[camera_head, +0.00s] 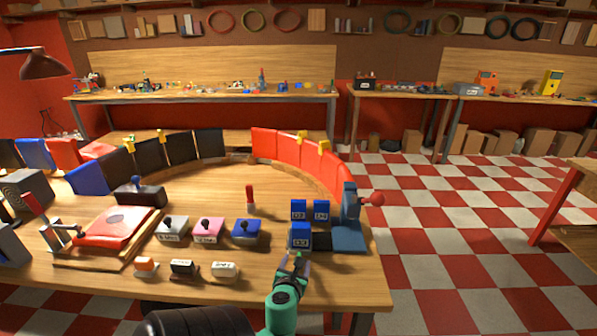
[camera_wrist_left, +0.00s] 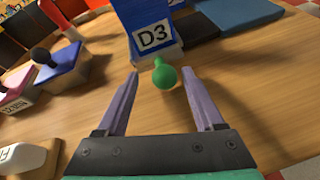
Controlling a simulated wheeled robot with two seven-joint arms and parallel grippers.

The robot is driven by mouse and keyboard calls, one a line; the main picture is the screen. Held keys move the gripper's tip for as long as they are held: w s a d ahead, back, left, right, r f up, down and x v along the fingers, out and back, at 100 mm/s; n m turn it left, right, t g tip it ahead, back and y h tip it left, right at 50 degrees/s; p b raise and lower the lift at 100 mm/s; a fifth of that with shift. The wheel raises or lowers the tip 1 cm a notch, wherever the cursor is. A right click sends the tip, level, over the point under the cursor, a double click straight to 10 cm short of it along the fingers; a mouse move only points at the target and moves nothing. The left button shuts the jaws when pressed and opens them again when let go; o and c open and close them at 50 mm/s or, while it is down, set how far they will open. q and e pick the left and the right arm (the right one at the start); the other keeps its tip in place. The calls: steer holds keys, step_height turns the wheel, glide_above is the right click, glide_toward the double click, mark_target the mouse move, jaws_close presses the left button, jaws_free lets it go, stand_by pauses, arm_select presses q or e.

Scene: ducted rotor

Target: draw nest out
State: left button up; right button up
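A blue block (camera_head: 300,236) labelled D3 stands near the front right of the table. It also shows in the left wrist view (camera_wrist_left: 150,14), on a light base. A green knob (camera_wrist_left: 163,74) sticks out toward me from below the D3 label. My left gripper (camera_head: 294,261) is just in front of the block. In the left wrist view the gripper (camera_wrist_left: 160,73) is open, with the knob between its fingertips and a gap on each side. I cannot tell which part is the nest. My right gripper is not in view.
A blue press-like fixture (camera_head: 348,236) with a red ball handle stands right of the block. Two more blue blocks (camera_head: 298,210) stand behind. Joystick boxes (camera_head: 247,230) and a white block (camera_head: 224,271) are to the left. Front right table wood is clear.

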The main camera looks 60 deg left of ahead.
arm_select(q)
steer(key=b+v, duration=0.1)
steer(key=v, duration=1.3)
steer(key=shift+s+d+r, duration=0.2)
